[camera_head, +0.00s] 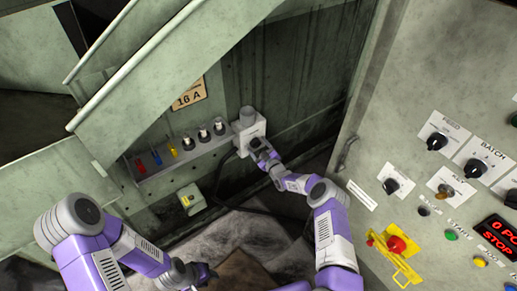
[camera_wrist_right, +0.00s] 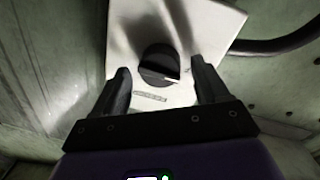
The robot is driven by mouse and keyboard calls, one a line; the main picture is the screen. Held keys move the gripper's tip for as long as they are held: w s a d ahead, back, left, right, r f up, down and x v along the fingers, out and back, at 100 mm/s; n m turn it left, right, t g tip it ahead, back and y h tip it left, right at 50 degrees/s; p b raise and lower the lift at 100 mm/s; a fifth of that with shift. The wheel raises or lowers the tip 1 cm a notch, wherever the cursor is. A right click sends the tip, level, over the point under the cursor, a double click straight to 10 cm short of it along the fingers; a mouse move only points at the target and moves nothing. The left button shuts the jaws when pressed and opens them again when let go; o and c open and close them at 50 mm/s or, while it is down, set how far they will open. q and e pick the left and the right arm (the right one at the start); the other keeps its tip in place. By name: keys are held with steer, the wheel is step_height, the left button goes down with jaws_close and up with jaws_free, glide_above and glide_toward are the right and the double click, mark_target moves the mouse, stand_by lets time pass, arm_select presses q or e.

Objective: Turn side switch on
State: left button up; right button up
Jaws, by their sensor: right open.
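The side switch is a black round knob (camera_wrist_right: 160,66) on a pale box (camera_wrist_right: 205,22) in the right wrist view. In the head view the pale box (camera_head: 248,128) is on the green machine wall, at the right end of a row of switches, and my gripper partly hides its knob. My right gripper (camera_wrist_right: 160,88) is open, with one finger on each side of the knob in the picture; I cannot tell whether they touch it. It also shows in the head view (camera_head: 262,150). My left gripper (camera_head: 200,274) is low in the head view, away from the switch; its jaws are unclear.
A row of coloured and black switches (camera_head: 186,143) runs left of the box. A small yellowish box (camera_head: 191,199) is below. A control panel (camera_head: 430,110) with knobs and a red emergency button (camera_head: 396,244) stands at the right. A cable (camera_wrist_right: 280,44) leaves the switch box.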

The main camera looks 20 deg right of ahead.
steer(key=c, duration=1)
steer(key=shift+c, duration=0.2)
steer(key=shift+m, duration=0.4)
steer(key=m, duration=0.3)
steer(key=shift+m, duration=0.4)
steer(key=m, duration=0.4)
steer(key=shift+g, duration=0.4)
steer(key=m, duration=0.4)
steer(key=shift+d+y, duration=0.1)
steer(key=shift+y, duration=0.2)
steer(key=shift+m+g+y, duration=0.3)
steer(key=shift+m, duration=1.8)
